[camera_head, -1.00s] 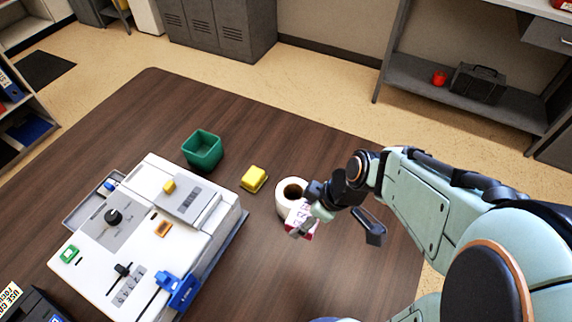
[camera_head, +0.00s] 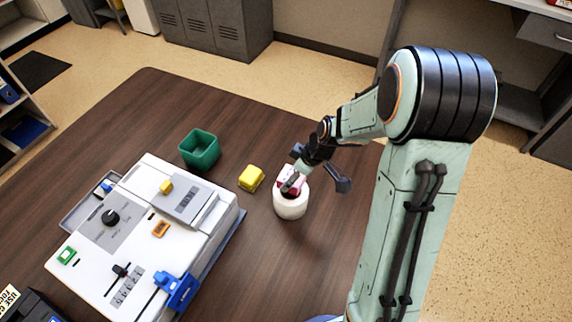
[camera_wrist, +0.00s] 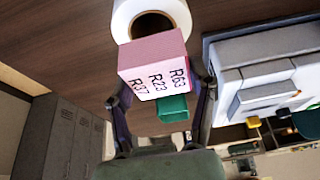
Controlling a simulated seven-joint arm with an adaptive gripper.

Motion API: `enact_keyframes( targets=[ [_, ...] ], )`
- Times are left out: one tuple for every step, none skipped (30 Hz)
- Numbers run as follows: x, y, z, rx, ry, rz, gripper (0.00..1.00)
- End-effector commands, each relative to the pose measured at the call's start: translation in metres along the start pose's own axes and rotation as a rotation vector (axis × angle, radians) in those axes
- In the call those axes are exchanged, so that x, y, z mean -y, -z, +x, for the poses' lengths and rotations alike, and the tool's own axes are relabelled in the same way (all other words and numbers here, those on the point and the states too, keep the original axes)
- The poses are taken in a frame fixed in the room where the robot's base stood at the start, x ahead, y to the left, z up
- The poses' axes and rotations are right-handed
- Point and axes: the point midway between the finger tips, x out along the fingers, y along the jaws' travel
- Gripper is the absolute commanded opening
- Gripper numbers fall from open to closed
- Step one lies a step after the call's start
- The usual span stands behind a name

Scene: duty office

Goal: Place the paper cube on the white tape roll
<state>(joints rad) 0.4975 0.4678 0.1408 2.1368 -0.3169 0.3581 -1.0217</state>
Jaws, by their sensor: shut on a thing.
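The paper cube (camera_head: 287,184) is pink with a white face printed with codes such as R37, R23 and R63; it also shows in the wrist view (camera_wrist: 152,62). My gripper (camera_head: 293,180) is shut on it, with a finger on each side in the wrist view (camera_wrist: 160,98). The white tape roll (camera_head: 290,208) stands on the table with its hole up. In the head view the cube is over the roll's top. In the wrist view the roll (camera_wrist: 122,16) and part of its dark hole show beyond the cube. I cannot tell whether they touch.
A yellow block (camera_head: 251,178) sits on the table (camera_head: 262,255) left of the roll. A green open bin (camera_head: 200,150) stands farther left. A white control panel (camera_head: 120,215) with knobs and switches takes up the left side. The table in front of the roll is clear.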

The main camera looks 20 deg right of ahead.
Motion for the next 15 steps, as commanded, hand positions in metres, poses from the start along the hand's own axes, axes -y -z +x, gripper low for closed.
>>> enact_keyframes(
  targets=[
    [-0.003, 0.0, 0.007, 0.001, 0.004, 0.0, 0.19],
    [-0.002, -0.002, 0.012, 0.001, 0.005, 0.002, 0.19],
    [-0.002, -0.005, 0.018, 0.002, 0.006, 0.002, 0.19],
    [-0.002, -0.007, 0.023, 0.002, 0.005, 0.002, 0.19],
    [-0.002, -0.009, 0.026, 0.002, 0.005, 0.001, 0.19],
    [-0.002, -0.01, 0.03, 0.001, 0.003, 0.001, 0.19],
    [-0.002, -0.011, 0.032, 0.001, 0.003, 0.001, 0.19],
    [-0.002, -0.011, 0.033, 0.001, 0.002, 0.001, 0.19],
    [-0.002, -0.011, 0.033, 0.0, 0.001, 0.0, 0.19],
    [-0.002, -0.011, 0.033, 0.0, 0.001, 0.0, 0.19],
    [-0.002, -0.011, 0.033, 0.0, 0.0, 0.0, 0.19],
    [-0.002, -0.011, 0.033, 0.0, 0.0, 0.0, 0.19],
    [-0.002, -0.011, 0.033, 0.0, 0.0, 0.0, 0.19],
    [-0.002, -0.011, 0.033, 0.0, 0.0, 0.0, 0.19],
    [-0.002, -0.011, 0.033, 0.0, 0.0, 0.0, 0.19]
  ],
)
